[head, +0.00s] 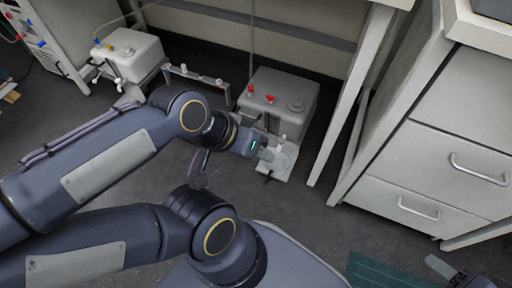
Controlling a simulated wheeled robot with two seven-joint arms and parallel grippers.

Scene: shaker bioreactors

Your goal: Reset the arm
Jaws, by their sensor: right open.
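My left gripper (267,154) reaches in from the left and hangs in front of the grey box-shaped unit under the bench. Its fingertips are small and lie against a pale background, so I cannot tell whether they hold anything. A small white fitting (282,141) on a white plate (283,166) shows right beside the fingertips; whether they touch is unclear. My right gripper (452,271) shows only partly at the bottom right edge, open, over the dark floor near a green mat.
The grey unit (284,96) has red caps on top. A white container (130,54) stands further left beside a low rack (197,74). A bench leg (351,94) and a drawer cabinet (435,165) bound the right side. The green mat (378,272) lies at bottom right. Dark floor is open between.

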